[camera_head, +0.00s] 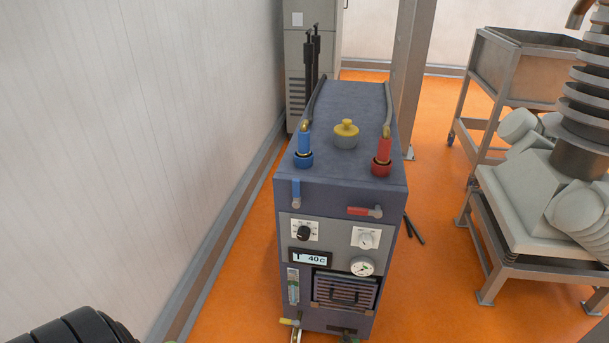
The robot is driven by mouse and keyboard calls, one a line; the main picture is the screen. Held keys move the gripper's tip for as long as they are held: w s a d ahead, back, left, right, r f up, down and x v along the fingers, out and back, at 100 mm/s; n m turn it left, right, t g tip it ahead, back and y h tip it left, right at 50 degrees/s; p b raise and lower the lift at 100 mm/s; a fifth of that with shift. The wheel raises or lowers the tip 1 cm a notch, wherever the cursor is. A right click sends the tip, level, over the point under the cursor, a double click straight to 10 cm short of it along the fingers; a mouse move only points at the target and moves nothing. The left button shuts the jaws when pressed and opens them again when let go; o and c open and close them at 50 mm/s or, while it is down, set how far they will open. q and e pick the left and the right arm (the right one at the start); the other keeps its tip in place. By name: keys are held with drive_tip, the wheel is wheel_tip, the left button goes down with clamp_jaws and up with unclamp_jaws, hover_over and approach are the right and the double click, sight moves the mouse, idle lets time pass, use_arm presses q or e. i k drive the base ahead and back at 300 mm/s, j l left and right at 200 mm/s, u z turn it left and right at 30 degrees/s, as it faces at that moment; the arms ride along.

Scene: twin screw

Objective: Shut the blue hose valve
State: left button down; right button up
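The blue hose valve (296,188) is on the upper left of the front face of a dark blue-grey machine (335,190). Its blue lever stands upright above a metal pivot. A blue hose fitting (304,146) with a grey hose rises from the machine's top just behind it. A red valve (360,211) is on the upper right of the same face, and its lever lies sideways, pointing left from its pivot. Neither of my grippers is in view.
The machine's front has dials, a 40 C display (311,258) and low pipe fittings (290,323). A white wall (130,130) runs along the left. A metal stand (525,265) is on the right. Orange floor (425,290) is open between. A black ribbed object (80,327) fills the bottom-left corner.

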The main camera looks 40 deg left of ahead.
sight(296, 181)
drive_tip(key=u, duration=1.2)
